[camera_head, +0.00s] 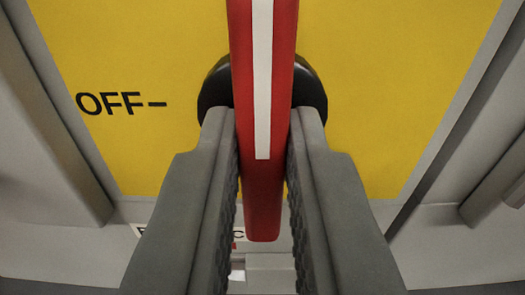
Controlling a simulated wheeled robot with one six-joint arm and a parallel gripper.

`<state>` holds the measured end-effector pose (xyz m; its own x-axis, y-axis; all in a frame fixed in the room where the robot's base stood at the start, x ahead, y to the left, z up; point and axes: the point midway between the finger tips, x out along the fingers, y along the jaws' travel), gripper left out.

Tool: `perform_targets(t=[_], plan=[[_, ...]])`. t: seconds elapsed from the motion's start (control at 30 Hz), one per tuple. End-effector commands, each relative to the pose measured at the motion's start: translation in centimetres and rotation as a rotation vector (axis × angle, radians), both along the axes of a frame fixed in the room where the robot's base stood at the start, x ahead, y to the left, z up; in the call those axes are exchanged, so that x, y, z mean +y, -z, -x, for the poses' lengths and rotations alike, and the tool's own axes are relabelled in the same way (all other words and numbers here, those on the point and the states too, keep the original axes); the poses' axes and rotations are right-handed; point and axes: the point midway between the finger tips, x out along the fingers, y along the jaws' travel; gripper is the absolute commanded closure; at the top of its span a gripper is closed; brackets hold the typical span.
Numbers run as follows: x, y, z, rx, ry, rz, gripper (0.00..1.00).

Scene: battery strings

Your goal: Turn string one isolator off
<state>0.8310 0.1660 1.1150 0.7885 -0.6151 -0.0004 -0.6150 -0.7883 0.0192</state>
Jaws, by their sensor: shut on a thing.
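A red isolator handle (278,120) with a white stripe runs vertically down the middle of the head camera view. It sits on a round black hub (215,92) in front of a yellow plate (400,100). The black "OFF" mark (120,103) with a short line is on the plate, left of the handle. The handle stands upright in the picture and does not line up with that mark. My gripper (263,135) has its two grey fingers on either side of the handle and is shut on it. The handle's top end is out of the frame.
Grey cabinet framing (50,110) borders the yellow plate on the left and right. A white label (150,231) below the plate is mostly hidden by my fingers. A grey bar (495,190) shows at the right edge.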

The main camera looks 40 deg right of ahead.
Motion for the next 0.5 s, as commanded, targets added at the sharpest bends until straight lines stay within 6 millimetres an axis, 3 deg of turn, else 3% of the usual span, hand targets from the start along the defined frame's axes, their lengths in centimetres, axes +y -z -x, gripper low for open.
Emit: perform_targets(t=[0.5], plan=[[0.06,-0.03,-0.02,0.211,-0.001,0.273,1.0]])
